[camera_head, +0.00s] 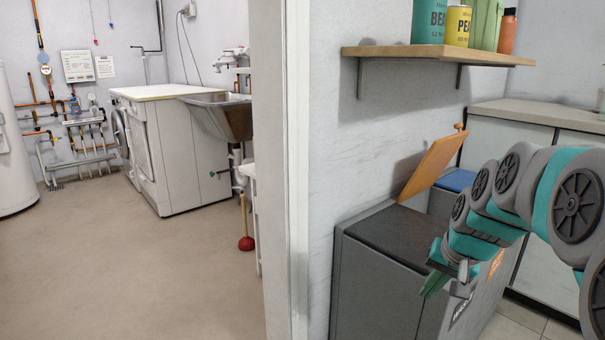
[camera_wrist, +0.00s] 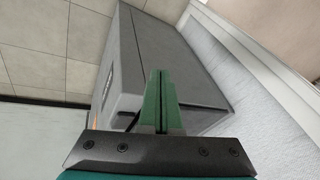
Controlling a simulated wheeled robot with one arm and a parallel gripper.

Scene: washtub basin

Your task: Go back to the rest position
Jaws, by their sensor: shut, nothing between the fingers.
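My gripper (camera_head: 436,283) is at the lower right in the head view, at the end of my grey and teal arm. It is in front of the grey cabinet (camera_head: 385,238) with the dark top. In the wrist view, its green fingers (camera_wrist: 160,100) are pressed together with nothing between them. The grey cabinet (camera_wrist: 178,60) fills the middle of the wrist view beyond the fingers. My arm hides part of the cabinet's right side.
A wooden shelf (camera_head: 440,54) with cans and bottles hangs above the cabinet. A tilted wooden lid (camera_head: 432,165) and a blue-topped bin (camera_head: 455,180) stand behind it. A white wall edge (camera_head: 298,170) divides the rooms. Open floor (camera_head: 130,260) lies left, with a washtub basin (camera_head: 222,115) and plunger (camera_head: 246,242).

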